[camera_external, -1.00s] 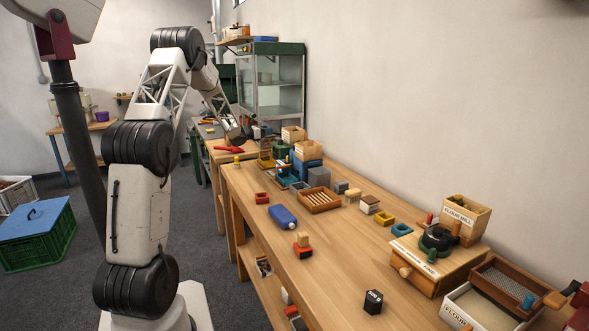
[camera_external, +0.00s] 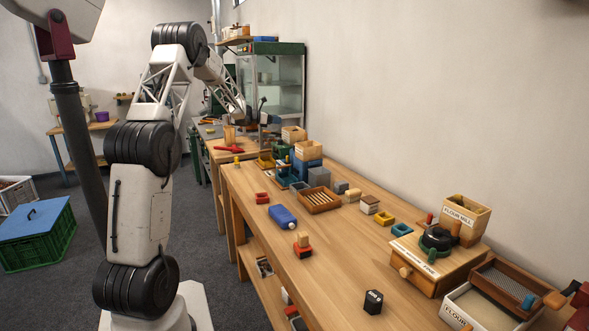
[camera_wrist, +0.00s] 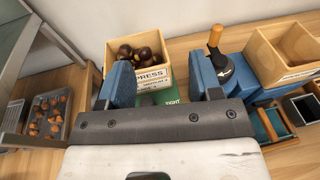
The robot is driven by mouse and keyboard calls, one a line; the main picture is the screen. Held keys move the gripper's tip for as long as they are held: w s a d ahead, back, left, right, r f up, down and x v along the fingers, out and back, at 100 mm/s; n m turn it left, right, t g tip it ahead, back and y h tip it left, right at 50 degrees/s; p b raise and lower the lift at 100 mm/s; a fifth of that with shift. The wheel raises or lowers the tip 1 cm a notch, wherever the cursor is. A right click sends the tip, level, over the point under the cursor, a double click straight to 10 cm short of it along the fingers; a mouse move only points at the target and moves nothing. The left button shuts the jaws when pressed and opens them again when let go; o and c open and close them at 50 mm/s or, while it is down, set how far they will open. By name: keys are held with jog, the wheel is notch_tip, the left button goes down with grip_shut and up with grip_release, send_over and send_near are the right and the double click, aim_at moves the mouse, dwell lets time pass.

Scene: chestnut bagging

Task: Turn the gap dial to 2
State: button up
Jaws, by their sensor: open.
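In the wrist view my gripper (camera_wrist: 161,70) is open, with its two blue fingers apart and nothing clearly held. A wooden bin of chestnuts (camera_wrist: 152,77) with a partly hidden "PRESS" label shows between and beyond the fingers. Below it is a green part (camera_wrist: 173,101) marked "TIGHT", mostly hidden by my gripper. Right of the right finger, a black round knob with a white arrow (camera_wrist: 223,68) and an orange-handled lever sits on a blue machine (camera_wrist: 207,82). No dial numbers are readable, so I cannot tell the gap dial's setting.
A metal tray of chestnuts (camera_wrist: 45,117) lies at the left in the wrist view. In the external view, a glass cabinet (camera_external: 278,82) is behind, and a flour mill (camera_external: 440,245) stands at the near right.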

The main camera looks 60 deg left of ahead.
jog(key=w+d+m+g+h, duration=0.2)
jog(key=w+g+h, duration=0.1)
jog(key=g, duration=0.1)
jog(key=n+g+y, duration=0.2)
jog(key=g+y, duration=0.3)
jog(key=g, duration=0.7)
send_over(280, 142)
jog(key=a, duration=0.2)
jog(key=shift+w+a+f, duration=0.1)
jog(key=shift+w+f, duration=0.05)
jog(key=shift+f, duration=1.15)
jog(key=shift+w+f, duration=0.15)
jog(key=shift+f, duration=1.1)
jog(key=shift+f, duration=0.1)
jog(key=shift+d+f, duration=0.2)
jog(key=shift+f, duration=1.7)
jog(key=shift+d+f, duration=0.15)
jog(key=shift+f, duration=1.75)
jog(key=c, duration=0.9)
